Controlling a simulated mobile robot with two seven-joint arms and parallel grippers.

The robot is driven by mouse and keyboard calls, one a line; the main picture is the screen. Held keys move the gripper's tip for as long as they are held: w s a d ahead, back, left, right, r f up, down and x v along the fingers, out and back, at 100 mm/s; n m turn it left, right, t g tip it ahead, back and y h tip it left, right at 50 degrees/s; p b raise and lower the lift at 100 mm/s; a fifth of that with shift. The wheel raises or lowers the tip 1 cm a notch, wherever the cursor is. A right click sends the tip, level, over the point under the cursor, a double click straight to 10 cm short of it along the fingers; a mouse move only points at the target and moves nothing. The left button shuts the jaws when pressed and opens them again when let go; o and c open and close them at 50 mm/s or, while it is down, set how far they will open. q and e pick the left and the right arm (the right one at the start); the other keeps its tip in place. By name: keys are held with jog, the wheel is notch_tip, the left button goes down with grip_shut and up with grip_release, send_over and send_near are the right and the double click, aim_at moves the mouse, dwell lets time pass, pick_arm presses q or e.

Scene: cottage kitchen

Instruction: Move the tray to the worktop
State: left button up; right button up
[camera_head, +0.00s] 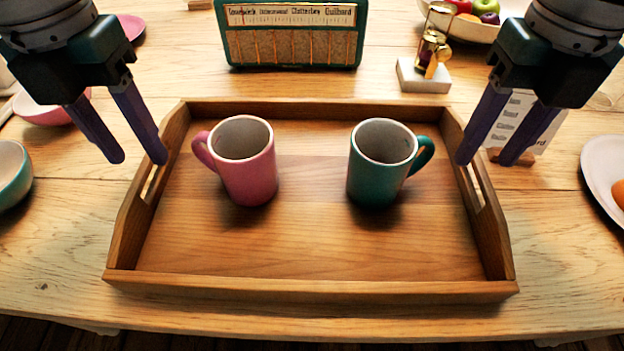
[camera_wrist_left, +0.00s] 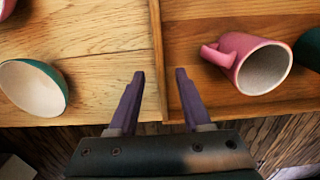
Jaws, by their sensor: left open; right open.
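The wooden tray (camera_head: 320,291) lies on the wooden table, with raised walls and a handle slot in each short side. On it stand a pink mug (camera_head: 252,172) at left and a teal mug (camera_head: 372,175) at right, both upright. My left gripper (camera_head: 138,160) is open and empty above the tray's left side. In the left wrist view my left gripper (camera_wrist_left: 158,75) has its fingers on either side of the tray's wall (camera_wrist_left: 158,60); whether they touch it I cannot tell. My right gripper (camera_head: 484,162) is open and empty above the tray's right side.
A green radio (camera_head: 290,45) stands behind the tray, with an hourglass (camera_head: 433,50) on a white block to its right. A small card (camera_head: 525,120) is behind my right gripper. Bowls (camera_head: 10,172) stand at left, a white plate (camera_head: 605,165) at right.

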aim_at(143, 164)
pick_arm(q)
jog(key=shift+f, duration=2.1)
pick_arm(e)
jog(key=shift+f, duration=2.1)
pick_arm(q)
grip_shut()
pick_arm(e)
grip_shut()
pick_arm(q)
jog(key=shift+r, duration=0.15)
pick_arm(e)
jog(key=shift+r, duration=0.1)
